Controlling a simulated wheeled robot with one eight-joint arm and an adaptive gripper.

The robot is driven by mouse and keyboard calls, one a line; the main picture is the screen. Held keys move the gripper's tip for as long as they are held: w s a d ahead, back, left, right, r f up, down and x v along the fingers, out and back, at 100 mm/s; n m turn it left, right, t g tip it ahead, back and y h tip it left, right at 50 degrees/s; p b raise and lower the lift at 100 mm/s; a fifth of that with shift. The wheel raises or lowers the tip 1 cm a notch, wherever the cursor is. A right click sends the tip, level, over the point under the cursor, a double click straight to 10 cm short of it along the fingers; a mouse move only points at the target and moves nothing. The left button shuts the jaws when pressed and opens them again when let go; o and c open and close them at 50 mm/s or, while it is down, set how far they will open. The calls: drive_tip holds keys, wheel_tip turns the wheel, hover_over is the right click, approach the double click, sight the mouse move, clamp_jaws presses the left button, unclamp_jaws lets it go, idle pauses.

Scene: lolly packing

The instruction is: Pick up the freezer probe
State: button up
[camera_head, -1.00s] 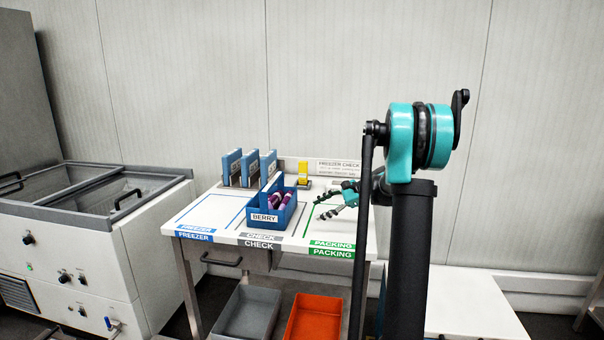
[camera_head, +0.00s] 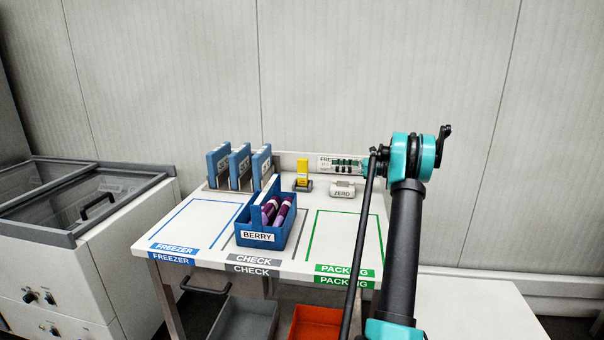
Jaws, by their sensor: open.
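A yellow upright device (camera_head: 303,170), which looks like the freezer probe, stands in a dark grey holder (camera_head: 302,187) at the back of the table, right of the blue boards. My gripper (camera_head: 346,164) shows small and dark with teal in front of the wall sign, to the right of the yellow device and apart from it. It is open and holds nothing that I can see. My arm's upright link and teal joint stand at the right and hide part of the table's right edge.
A blue BERRY crate (camera_head: 262,237) with purple lollies (camera_head: 277,210) stands in the table's middle. Blue boards (camera_head: 240,167) stand at the back left. A white ZERO block (camera_head: 342,190) sits right of the yellow device. The green PACKING area (camera_head: 345,235) is clear. A chest freezer (camera_head: 75,240) is left.

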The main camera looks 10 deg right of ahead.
approach(303, 162)
drive_tip(key=w+x, duration=0.1)
drive_tip(key=x, duration=0.4)
drive_tip(key=shift+w+f+x, duration=0.15)
drive_tip(key=shift+x, duration=1.1)
drive_tip(key=shift+w+f+x, duration=0.15)
drive_tip(key=shift+f+x, duration=0.05)
drive_tip(key=shift+x, duration=1.05)
drive_tip(key=shift+d, duration=0.1)
drive_tip(key=shift+c, duration=0.2)
clamp_jaws()
